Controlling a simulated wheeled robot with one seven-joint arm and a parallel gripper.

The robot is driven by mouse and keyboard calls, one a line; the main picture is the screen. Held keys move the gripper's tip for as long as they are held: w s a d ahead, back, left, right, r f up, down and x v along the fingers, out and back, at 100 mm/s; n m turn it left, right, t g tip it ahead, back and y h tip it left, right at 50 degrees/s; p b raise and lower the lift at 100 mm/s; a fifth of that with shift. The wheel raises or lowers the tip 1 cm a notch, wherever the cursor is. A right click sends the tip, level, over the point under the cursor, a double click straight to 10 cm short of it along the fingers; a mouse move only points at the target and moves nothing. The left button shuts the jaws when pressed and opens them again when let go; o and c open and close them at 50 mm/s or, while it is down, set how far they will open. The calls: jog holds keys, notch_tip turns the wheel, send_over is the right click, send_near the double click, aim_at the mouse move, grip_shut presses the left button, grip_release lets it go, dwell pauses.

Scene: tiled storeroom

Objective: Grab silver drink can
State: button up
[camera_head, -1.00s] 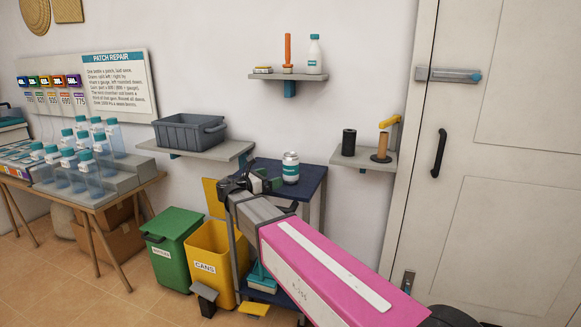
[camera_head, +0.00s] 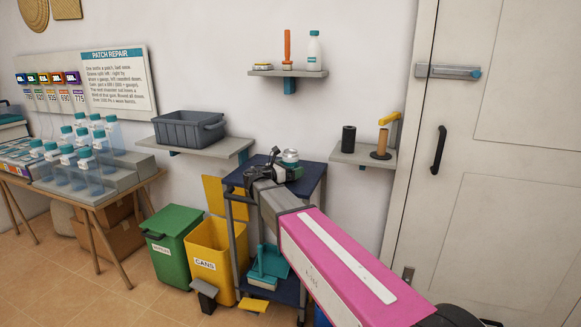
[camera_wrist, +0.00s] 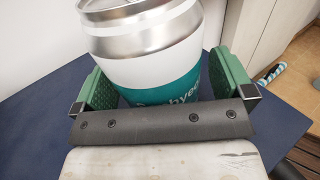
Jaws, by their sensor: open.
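The silver drink can (camera_head: 290,156) with a teal band stands upright on the dark blue top of the small cart (camera_head: 254,161). In the wrist view the can (camera_wrist: 150,55) fills the middle, with its silver rim towards the top of the picture. My gripper (camera_wrist: 160,88) is open, with one green pad on each side of the can. A gap shows beside the right pad; the left pad is very close to the can, and I cannot tell if it touches. In the head view my gripper (camera_head: 277,168) covers the can's lower part.
A grey shelf (camera_head: 235,148) with a grey crate (camera_head: 188,128) is left of the cart. A small shelf (camera_head: 352,158) with a black cylinder and a wooden-handled item is right. Yellow (camera_head: 209,246) and green (camera_head: 175,240) bins stand below left.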

jog(key=shift+c, duration=0.3)
jog(key=c, duration=0.9)
jog(key=shift+c, duration=0.2)
